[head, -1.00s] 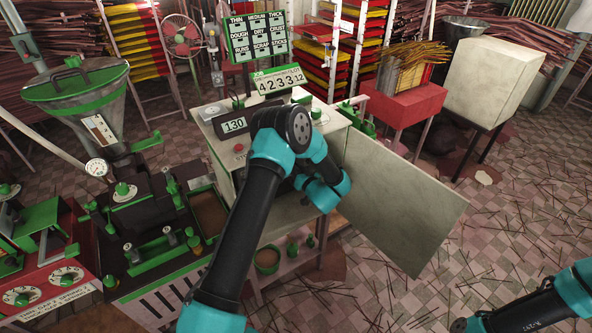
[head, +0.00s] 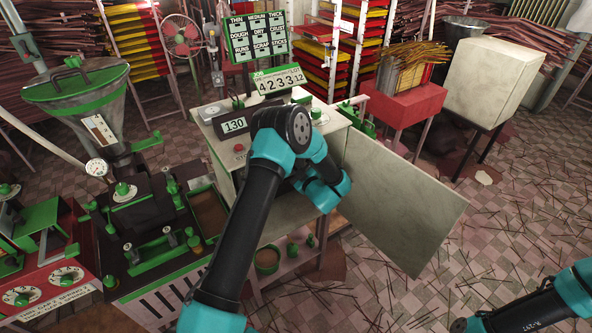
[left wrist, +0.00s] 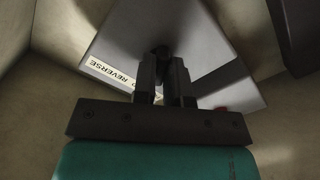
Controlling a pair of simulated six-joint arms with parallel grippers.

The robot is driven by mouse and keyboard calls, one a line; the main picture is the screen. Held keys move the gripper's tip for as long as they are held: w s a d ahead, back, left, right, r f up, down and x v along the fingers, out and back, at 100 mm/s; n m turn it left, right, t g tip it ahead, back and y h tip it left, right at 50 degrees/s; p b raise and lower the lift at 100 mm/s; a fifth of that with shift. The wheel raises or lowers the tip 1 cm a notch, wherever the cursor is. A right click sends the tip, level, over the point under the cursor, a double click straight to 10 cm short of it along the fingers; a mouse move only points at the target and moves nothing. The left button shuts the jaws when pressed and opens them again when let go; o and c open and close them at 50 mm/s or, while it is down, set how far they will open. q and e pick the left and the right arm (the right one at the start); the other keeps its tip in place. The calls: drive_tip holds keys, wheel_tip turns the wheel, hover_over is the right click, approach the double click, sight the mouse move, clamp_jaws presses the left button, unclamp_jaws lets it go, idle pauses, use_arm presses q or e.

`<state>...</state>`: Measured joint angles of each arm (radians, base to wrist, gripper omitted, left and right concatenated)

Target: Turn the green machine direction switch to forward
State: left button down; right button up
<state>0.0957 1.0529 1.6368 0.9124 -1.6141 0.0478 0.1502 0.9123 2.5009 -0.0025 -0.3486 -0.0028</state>
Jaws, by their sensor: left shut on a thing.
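My left gripper (left wrist: 163,72) is shut on a small dark switch knob (left wrist: 161,49) on a grey panel (left wrist: 112,42), in the left wrist view. A pale label (left wrist: 112,74) on the panel reads REVERSE; my fingers hide the rest of its wording. I cannot tell which way the knob points. In the head view my left arm reaches into the open front of a pale cabinet (head: 225,178), and its wrist hides the switch and fingertips. Only part of my right arm shows, at the lower right; its gripper is out of view.
The cabinet's open door (head: 405,205) stands to the right of my left wrist. A 130 display (head: 234,125) and red button (head: 239,149) are on the cabinet. A green-lidded hopper (head: 77,85) and dark machine stand at left. A small red spot (left wrist: 221,109) shows by the panel.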

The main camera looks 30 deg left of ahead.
use_arm(q)
drive_tip(key=shift+n, duration=1.2)
drive_tip(key=c, duration=1.2)
unclamp_jaws()
drive_tip(key=shift+o, duration=0.2)
drive_tip(key=v, duration=1.7)
drive_tip(key=shift+d, duration=0.25)
